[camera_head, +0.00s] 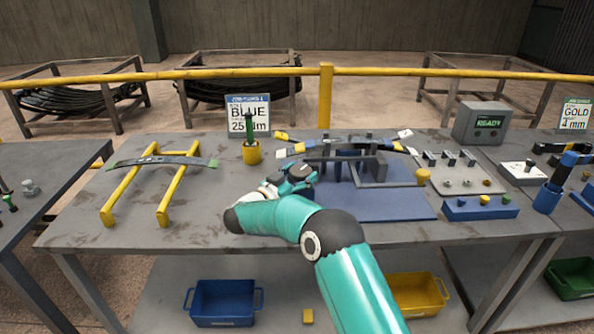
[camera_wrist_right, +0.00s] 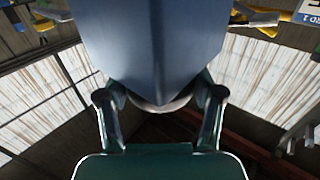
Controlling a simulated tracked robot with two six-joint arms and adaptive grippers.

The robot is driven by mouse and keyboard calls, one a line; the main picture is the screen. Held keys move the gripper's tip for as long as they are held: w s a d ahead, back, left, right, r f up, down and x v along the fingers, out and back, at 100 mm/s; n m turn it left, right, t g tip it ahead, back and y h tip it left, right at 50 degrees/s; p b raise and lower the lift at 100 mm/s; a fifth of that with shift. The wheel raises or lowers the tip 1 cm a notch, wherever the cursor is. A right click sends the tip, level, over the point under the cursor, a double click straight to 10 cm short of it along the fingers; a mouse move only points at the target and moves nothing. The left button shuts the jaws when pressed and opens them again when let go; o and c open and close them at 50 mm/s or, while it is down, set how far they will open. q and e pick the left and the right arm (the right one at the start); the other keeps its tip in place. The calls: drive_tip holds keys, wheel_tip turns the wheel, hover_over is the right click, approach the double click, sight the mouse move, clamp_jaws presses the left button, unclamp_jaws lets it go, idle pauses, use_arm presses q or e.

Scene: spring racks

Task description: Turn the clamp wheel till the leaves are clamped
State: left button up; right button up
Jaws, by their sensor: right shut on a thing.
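The clamp fixture (camera_head: 373,168) stands on a blue base plate (camera_head: 375,205) on the middle table, with dark upright posts. A stack of leaves (camera_head: 345,149) lies across it, with coloured bands near its ends. My right gripper (camera_head: 303,174) is at the fixture's left front side. In the right wrist view its two fingers (camera_wrist_right: 161,108) are shut on a rounded grey rim, which I take for the clamp wheel (camera_wrist_right: 160,106). A big blue-grey block (camera_wrist_right: 155,45) hides most of it. In the head view the wheel is hidden by the gripper. My left gripper is not in view.
A yellow stand (camera_head: 165,195) with a curved leaf is at the left. A yellow cup (camera_head: 252,153) with a green-handled tool stands behind my gripper. A grey box (camera_head: 482,122) reads READY. Blue (camera_head: 224,302) and yellow (camera_head: 418,294) bins sit below.

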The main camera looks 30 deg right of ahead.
drive_tip(key=shift+w+a+r+m+g, duration=0.1)
drive_tip(key=shift+w+r+m+g, duration=0.1)
drive_tip(key=shift+m+g, duration=0.3)
drive_tip(key=o, duration=1.1)
drive_tip(key=shift+f, duration=0.1)
drive_tip(key=shift+o, duration=0.2)
drive_tip(key=shift+f, duration=0.1)
drive_tip(key=v, duration=1.2)
drive_tip(key=shift+f, duration=0.2)
drive_tip(key=shift+w, duration=0.15)
